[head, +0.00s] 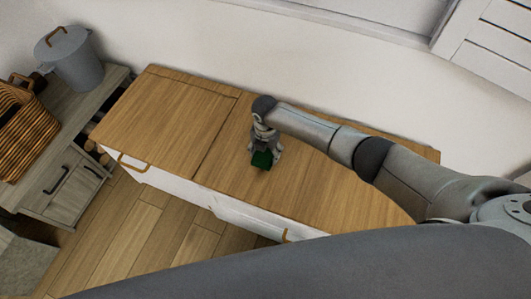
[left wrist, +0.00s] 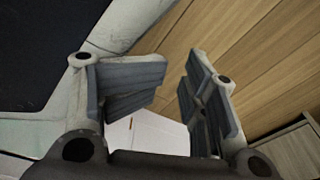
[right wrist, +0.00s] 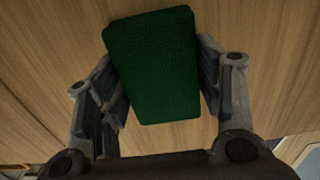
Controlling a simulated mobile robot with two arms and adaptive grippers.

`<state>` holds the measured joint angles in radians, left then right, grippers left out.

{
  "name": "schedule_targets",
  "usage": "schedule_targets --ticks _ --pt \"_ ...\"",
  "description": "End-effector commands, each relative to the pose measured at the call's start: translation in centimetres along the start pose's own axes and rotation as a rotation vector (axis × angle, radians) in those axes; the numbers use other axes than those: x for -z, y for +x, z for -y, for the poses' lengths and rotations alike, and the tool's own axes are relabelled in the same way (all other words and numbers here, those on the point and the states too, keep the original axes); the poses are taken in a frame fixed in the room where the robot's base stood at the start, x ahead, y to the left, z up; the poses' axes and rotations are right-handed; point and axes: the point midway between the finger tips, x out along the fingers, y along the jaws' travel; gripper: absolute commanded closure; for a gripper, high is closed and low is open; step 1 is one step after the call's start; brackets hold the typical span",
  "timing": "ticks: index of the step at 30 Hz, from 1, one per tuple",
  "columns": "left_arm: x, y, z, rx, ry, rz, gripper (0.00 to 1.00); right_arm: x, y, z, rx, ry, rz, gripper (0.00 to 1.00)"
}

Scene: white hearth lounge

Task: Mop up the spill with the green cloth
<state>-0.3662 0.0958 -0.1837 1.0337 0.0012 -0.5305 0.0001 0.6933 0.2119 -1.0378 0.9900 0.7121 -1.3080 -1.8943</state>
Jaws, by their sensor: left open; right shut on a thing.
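The green cloth (head: 262,160) is a small dark green block-like piece at the wooden top of the low cabinet (head: 330,190). My right gripper (head: 265,150) points down and is shut on it. In the right wrist view the cloth (right wrist: 155,70) sits between the two fingers, with wood grain behind it. I cannot tell whether the cloth touches the top. No spill shows in any view; the cloth and arm hide part of the top. My left gripper (left wrist: 176,78) shows only in the left wrist view, open and empty.
At the left stand a grey side cabinet (head: 65,190), a lidded grey pot (head: 72,58) and a wicker basket (head: 22,128). A white wall (head: 330,75) runs behind the wooden top. The top's left part (head: 160,115) is clear.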

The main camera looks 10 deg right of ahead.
Motion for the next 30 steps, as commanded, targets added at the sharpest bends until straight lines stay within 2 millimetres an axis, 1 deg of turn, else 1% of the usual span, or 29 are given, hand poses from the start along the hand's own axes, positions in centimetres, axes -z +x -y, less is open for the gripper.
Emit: schedule_targets --ticks 3,9,13,17,22,30 --pt "1.3 -0.2 -0.5 -0.006 -0.002 -0.014 0.60 -0.2 0.1 -0.1 0.000 0.000 0.000 0.59" --pt "2.9 -0.7 -0.9 -0.011 -0.006 -0.026 0.60 -0.6 0.1 -0.2 0.001 0.001 0.000 0.59" --pt "3.5 -1.1 -0.9 -0.011 -0.009 -0.031 0.60 -0.8 0.1 -0.3 0.001 0.001 0.000 0.59" --pt "3.8 -1.5 -0.8 -0.010 -0.011 -0.028 0.60 -1.1 0.1 -0.4 0.001 0.001 0.000 0.59" --pt "4.2 -1.9 -0.5 -0.005 -0.009 -0.027 0.60 -1.4 0.1 -0.6 0.000 0.001 0.001 0.59" --pt "6.0 -2.9 0.6 0.009 -0.009 -0.043 0.60 -1.8 0.1 -0.8 0.000 0.001 0.000 0.59"
